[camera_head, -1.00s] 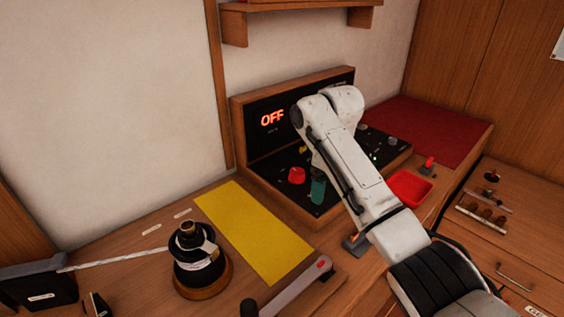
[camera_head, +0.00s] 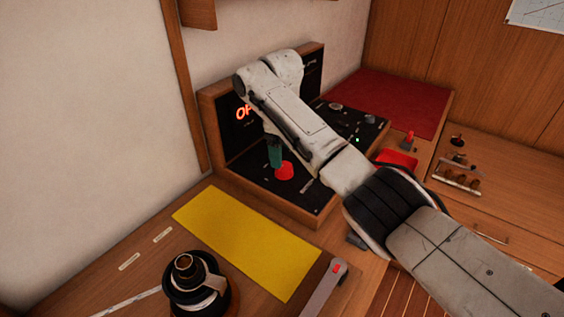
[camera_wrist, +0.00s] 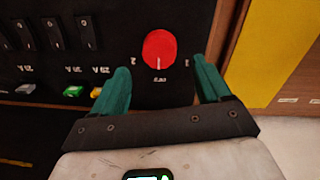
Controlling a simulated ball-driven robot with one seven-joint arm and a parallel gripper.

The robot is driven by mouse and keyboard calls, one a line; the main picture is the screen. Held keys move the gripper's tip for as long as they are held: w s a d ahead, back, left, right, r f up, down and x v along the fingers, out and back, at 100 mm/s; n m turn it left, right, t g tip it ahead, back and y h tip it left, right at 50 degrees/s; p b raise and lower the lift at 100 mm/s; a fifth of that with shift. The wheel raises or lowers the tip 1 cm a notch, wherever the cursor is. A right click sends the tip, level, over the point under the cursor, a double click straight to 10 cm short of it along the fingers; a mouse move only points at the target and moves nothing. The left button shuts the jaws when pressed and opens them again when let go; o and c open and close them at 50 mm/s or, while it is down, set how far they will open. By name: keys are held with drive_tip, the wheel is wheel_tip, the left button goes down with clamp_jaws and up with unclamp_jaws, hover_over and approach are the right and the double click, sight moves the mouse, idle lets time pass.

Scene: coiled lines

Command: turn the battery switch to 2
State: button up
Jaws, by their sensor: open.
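The battery switch is a round red knob (camera_head: 284,172) on the black panel (camera_head: 315,198). In the wrist view the knob (camera_wrist: 159,46) faces me, with upside-down markings around it: a 2 at left, a 1 at right and small lettering below. Its pointer direction is not clear. My gripper (camera_wrist: 160,67) is open, its teal fingers spread wide, one towards each side of the knob. I see no contact, and the remaining height above the panel is unclear. In the head view a teal finger of my gripper (camera_head: 275,153) shows just behind the knob. The red lit display (camera_head: 242,112) is partly hidden by my arm.
In the wrist view, black toggle switches (camera_wrist: 54,33) and a green button (camera_wrist: 73,91) lie left of the knob. A yellow mat (camera_head: 245,240) lies in front of the panel. A black winch (camera_head: 190,280) and a handle (camera_head: 325,290) stand nearer. A red tray (camera_head: 398,158) is at right.

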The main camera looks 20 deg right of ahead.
sight(284, 166)
drive_tip(key=shift+w+d+f, duration=0.1)
drive_tip(key=shift+f, duration=1.25)
drive_tip(key=shift+d+f, duration=0.1)
drive_tip(key=shift+f, duration=1.25)
drive_tip(key=shift+c, duration=0.2)
drive_tip(key=c, duration=1)
